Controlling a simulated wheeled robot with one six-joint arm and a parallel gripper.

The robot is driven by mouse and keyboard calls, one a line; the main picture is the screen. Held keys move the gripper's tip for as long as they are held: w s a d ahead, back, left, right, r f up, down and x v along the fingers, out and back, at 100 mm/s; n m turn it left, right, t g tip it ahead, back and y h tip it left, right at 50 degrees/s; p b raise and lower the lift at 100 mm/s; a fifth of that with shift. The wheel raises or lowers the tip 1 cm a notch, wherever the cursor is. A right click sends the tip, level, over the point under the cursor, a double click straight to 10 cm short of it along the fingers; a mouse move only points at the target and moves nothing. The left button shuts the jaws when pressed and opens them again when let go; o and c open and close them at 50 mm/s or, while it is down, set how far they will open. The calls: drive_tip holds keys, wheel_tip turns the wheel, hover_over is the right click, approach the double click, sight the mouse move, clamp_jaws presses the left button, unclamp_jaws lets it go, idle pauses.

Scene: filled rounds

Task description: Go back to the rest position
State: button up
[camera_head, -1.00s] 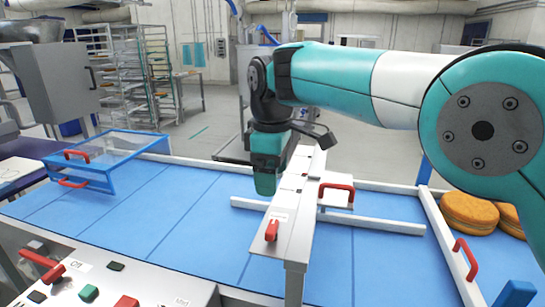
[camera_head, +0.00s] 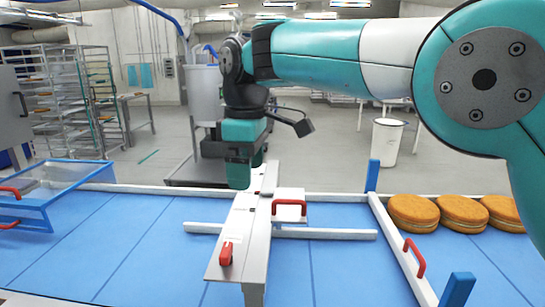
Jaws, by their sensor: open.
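My gripper (camera_head: 240,174) hangs pointing down at the end of my teal and white arm. It is above the blue conveyor belt (camera_head: 120,240), just over the far part of the grey metal bridge (camera_head: 240,235) that spans the belt. Nothing shows held in it. Its fingertips are small and seen partly from the side.
Several filled rounds (camera_head: 414,212) lie at the right behind a white rail (camera_head: 396,250). A blue-framed clear guard (camera_head: 60,185) stands left. A white bin (camera_head: 386,142) stands behind.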

drive_tip(key=s+d+m+y, duration=0.1)
drive_tip(key=s+d+m, duration=0.1)
drive_tip(key=s+d, duration=0.35)
drive_tip(key=s+d+m, duration=0.2)
drive_tip(key=d, duration=0.7)
drive_tip(key=s+d+f+m+y, duration=0.1)
drive_tip(key=s+d+f, duration=0.3)
drive_tip(key=s, duration=0.4)
drive_tip(key=s+d+f+m+y+b, duration=0.1)
drive_tip(key=s+d+f+m, duration=0.3)
drive_tip(key=s, duration=0.5)
drive_tip(key=shift+d+m+y, duration=0.15)
drive_tip(key=shift+m+y, duration=0.15)
drive_tip(key=shift+y, duration=0.1)
